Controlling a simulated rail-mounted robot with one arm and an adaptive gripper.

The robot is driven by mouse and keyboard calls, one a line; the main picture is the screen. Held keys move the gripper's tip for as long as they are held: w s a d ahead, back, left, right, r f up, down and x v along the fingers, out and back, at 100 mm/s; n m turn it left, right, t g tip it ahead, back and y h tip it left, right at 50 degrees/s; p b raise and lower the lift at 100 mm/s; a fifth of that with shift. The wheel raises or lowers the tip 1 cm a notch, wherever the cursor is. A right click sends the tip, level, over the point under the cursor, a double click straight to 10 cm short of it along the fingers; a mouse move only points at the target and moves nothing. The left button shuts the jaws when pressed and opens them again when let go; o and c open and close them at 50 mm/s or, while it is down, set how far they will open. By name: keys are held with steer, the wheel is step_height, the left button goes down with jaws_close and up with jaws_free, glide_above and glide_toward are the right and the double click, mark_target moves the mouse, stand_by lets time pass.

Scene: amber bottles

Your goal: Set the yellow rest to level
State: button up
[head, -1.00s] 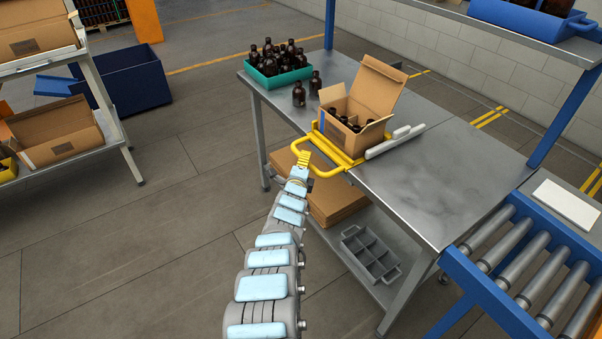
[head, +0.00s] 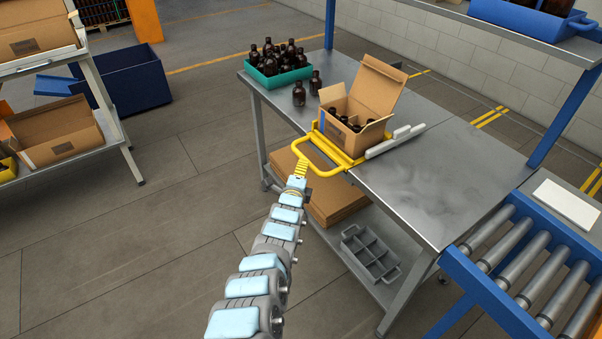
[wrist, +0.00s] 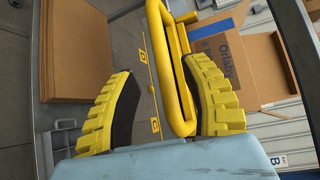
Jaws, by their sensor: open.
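The yellow rest (head: 337,152) is a yellow frame at the near-left edge of the steel table, with a looped handle reaching past the edge. An open cardboard box (head: 371,134) holding dark bottles stands on it. I cannot tell its exact tilt. My gripper (head: 301,166) is at the outer end of the loop. In the wrist view my gripper (wrist: 157,72) has its yellow ribbed fingers spread apart. The rest's handle loop (wrist: 164,60) lies between them, closer to the right finger; whether they touch is unclear.
A grey bar pair (head: 395,141) lies right of the box. A teal tray of bottles (head: 262,77) and loose bottles (head: 299,94) stand behind left. Flat cardboard (head: 335,203) and a grey divided crate (head: 370,254) are on the lower shelf. A roller conveyor (head: 520,272) stands at right.

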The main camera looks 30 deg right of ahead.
steer(key=shift+s+a+r, duration=0.2)
steer(key=shift+s+a, duration=0.1)
steer(key=shift+s, duration=0.05)
stand_by(0.6)
